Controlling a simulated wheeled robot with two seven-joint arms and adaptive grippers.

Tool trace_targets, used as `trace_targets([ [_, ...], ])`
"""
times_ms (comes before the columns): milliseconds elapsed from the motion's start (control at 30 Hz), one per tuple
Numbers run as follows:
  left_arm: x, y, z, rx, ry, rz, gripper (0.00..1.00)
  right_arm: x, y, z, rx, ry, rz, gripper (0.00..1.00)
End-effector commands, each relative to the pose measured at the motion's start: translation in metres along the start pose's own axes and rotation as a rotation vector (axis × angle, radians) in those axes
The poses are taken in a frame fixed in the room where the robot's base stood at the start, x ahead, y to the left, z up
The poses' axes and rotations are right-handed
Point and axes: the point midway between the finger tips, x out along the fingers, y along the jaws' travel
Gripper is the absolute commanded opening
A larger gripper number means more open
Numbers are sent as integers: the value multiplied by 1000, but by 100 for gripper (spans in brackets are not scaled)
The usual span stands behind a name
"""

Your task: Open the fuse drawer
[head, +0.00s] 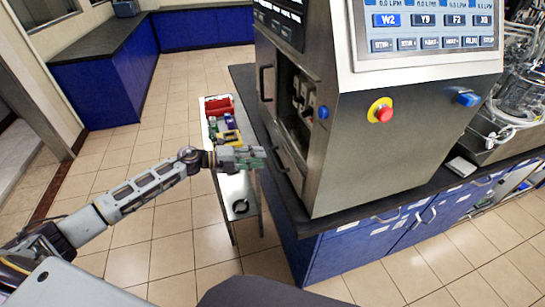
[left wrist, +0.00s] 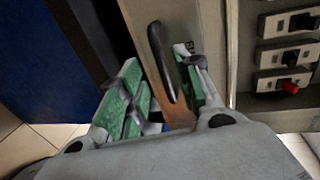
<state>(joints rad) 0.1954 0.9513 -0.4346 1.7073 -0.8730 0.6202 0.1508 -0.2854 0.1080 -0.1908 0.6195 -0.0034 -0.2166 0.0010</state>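The grey bioreactor cabinet (head: 375,150) stands on the dark bench. Low on its left side is a panel, apparently the fuse drawer (head: 287,168), with a dark handle (head: 279,161); it looks closed. In the left wrist view, the long black handle (left wrist: 161,60) runs slanted up the pale drawer front (left wrist: 141,22). My left gripper (head: 262,157) is just left of the handle. Its green-padded fingers (left wrist: 160,92) are apart, with the handle appearing between them; I see no clear contact. My right gripper is not in view.
Breaker switches (left wrist: 290,54), one red, sit in an open recess beside the drawer front. A narrow trolley (head: 240,190) with a red bin (head: 218,104) and small items stands below my left arm. A red emergency button (head: 381,111) is on the front. Tiled floor is free at left.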

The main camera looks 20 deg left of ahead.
Motion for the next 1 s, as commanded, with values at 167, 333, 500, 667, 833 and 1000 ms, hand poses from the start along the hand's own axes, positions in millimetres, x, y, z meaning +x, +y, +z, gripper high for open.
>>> trace_targets([
  [167,17,-2,0,0,0,-2,34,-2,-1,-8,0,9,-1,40],
  [333,33,-2,0,1,0,-2,34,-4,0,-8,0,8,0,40],
  [500,48,-1,0,0,-1,-1,34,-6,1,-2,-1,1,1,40],
  [667,57,-1,0,-1,-1,-1,34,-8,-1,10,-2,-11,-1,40],
  [833,61,0,0,0,0,0,34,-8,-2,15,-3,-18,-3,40],
  [1000,61,0,0,0,0,0,34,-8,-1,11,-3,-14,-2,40],
])
